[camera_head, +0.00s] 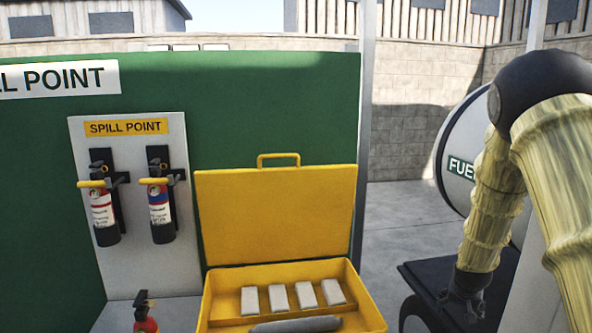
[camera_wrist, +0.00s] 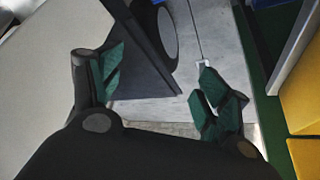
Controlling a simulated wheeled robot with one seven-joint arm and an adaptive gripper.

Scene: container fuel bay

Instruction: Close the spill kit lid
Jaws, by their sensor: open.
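The yellow spill kit stands open in the head view. Its lid (camera_head: 277,215) is raised nearly upright at the back, with a handle (camera_head: 278,158) on its top edge. Its base (camera_head: 367,302) holds several pale blocks (camera_head: 305,294) and a grey roll (camera_head: 297,325). My gripper (camera_wrist: 153,90) is open and empty in the wrist view, its dark green fingers spread over grey floor. In the head view it hangs low at the right (camera_head: 463,300), apart from the kit. Yellow surfaces, probably the kit, show at the right edge of the wrist view (camera_wrist: 305,105).
A green wall (camera_head: 270,100) stands behind the lid. Two extinguishers (camera_head: 103,215) (camera_head: 162,212) hang on a panel at left, and another red one (camera_head: 145,315) stands low beside the kit. A white fuel tank (camera_head: 453,150) is at right, by my arm. Concrete floor (camera_head: 400,215) is clear between.

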